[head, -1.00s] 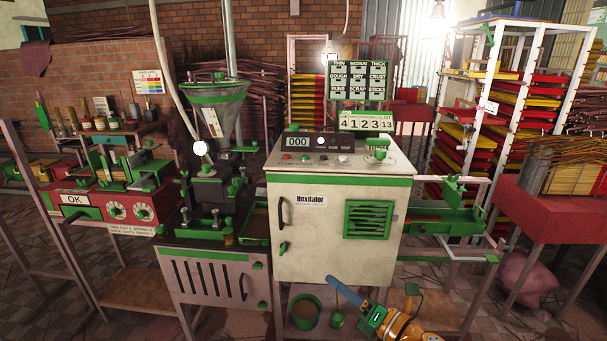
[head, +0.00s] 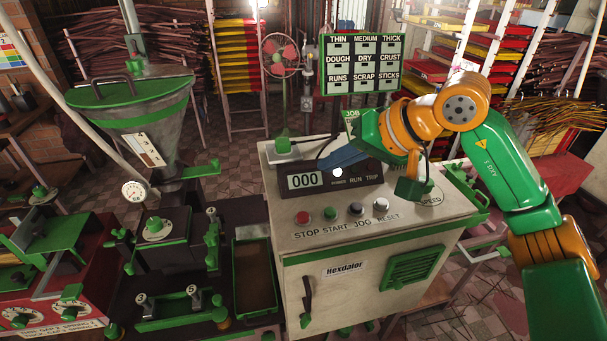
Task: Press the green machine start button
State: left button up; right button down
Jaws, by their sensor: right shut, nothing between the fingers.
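The green start button (head: 330,213) sits on the sloping top panel of the cream Hexdalor machine (head: 300,268), above the printed word START. The red stop button (head: 303,217) is to its left, and the dark jog button (head: 356,209) and the reset button (head: 381,204) are to its right. My right gripper (head: 324,166) has blue fingers and is shut and empty. It hangs in front of the 000 display box (head: 307,180), above the start button in the picture and apart from it. My left gripper is out of view.
A hopper (head: 140,115) and a press with green knobs stand to the left. A green tray (head: 254,275) lies beside the machine. A green sign board (head: 361,63) rises behind. The panel front around the buttons is clear.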

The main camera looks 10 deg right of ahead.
jog(key=b, duration=0.8)
send_over(334, 215)
notch_tip(334, 215, down, 7)
jog(key=shift+d+f, duration=0.1)
jog(key=shift+f, duration=0.4)
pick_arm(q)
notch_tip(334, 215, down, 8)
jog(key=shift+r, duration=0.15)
pick_arm(e)
jog(key=shift+r, duration=0.1)
pick_arm(q)
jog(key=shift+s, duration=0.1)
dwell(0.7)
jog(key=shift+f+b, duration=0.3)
jog(key=shift+b, duration=0.05)
pick_arm(e)
jog(key=shift+f, duration=0.45)
